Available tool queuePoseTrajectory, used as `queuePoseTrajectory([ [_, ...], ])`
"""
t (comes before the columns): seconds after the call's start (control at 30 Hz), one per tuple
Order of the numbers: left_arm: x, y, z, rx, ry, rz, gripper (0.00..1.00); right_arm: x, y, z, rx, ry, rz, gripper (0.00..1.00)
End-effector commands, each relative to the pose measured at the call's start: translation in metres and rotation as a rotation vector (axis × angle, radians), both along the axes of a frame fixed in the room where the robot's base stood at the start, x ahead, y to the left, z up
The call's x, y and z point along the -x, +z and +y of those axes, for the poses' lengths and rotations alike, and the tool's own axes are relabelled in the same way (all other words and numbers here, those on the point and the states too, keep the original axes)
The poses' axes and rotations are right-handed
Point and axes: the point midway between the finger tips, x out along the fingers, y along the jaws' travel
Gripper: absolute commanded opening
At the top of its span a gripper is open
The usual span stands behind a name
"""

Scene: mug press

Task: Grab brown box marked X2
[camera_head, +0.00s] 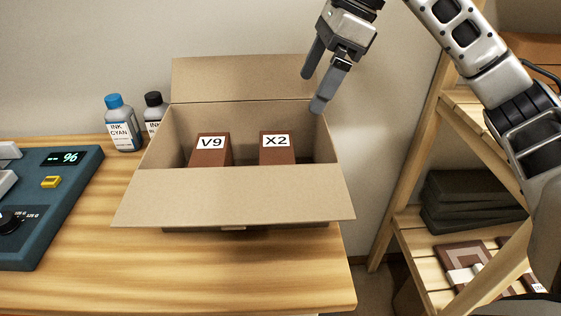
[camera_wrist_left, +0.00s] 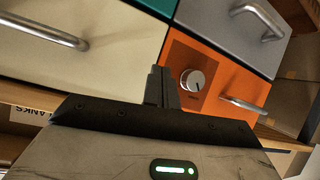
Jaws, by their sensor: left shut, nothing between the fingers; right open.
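The brown box marked X2 (camera_head: 277,147) stands upright inside an open cardboard carton (camera_head: 235,194), in its right half. Only its upper part shows; the carton's front flap hides the rest. My right gripper (camera_head: 314,84) is open and empty, above the carton's back right corner, up and to the right of the X2 box and apart from it. My left gripper (camera_wrist_left: 161,86) shows only in the left wrist view, shut and empty, in front of drawer fronts.
A similar brown box marked V9 (camera_head: 210,149) stands left of X2 with a gap between. Ink bottles (camera_head: 123,124) and a teal device (camera_head: 48,190) are to the left on the wooden table (camera_head: 200,270). A wooden shelf (camera_head: 425,235) stands at right. Orange drawer (camera_wrist_left: 215,85) is near my left gripper.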

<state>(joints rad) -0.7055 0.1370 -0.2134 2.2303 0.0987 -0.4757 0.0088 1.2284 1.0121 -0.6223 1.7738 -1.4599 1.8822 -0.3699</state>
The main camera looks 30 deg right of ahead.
Motion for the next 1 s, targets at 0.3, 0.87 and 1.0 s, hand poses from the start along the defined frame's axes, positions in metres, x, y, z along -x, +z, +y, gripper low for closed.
queuePoseTrajectory([
  [0.3,0.001,-0.003,-0.002,0.000,-0.008,-0.006,0.00,-0.010,-0.061,0.022,0.003,0.003,0.005,1.00],
  [0.87,0.001,-0.002,-0.002,-0.001,-0.008,-0.010,0.00,-0.024,-0.121,0.047,0.001,0.004,0.005,1.00],
  [1.0,0.001,-0.003,-0.002,-0.001,-0.008,-0.010,0.00,-0.027,-0.138,0.053,0.001,0.003,0.002,1.00],
])
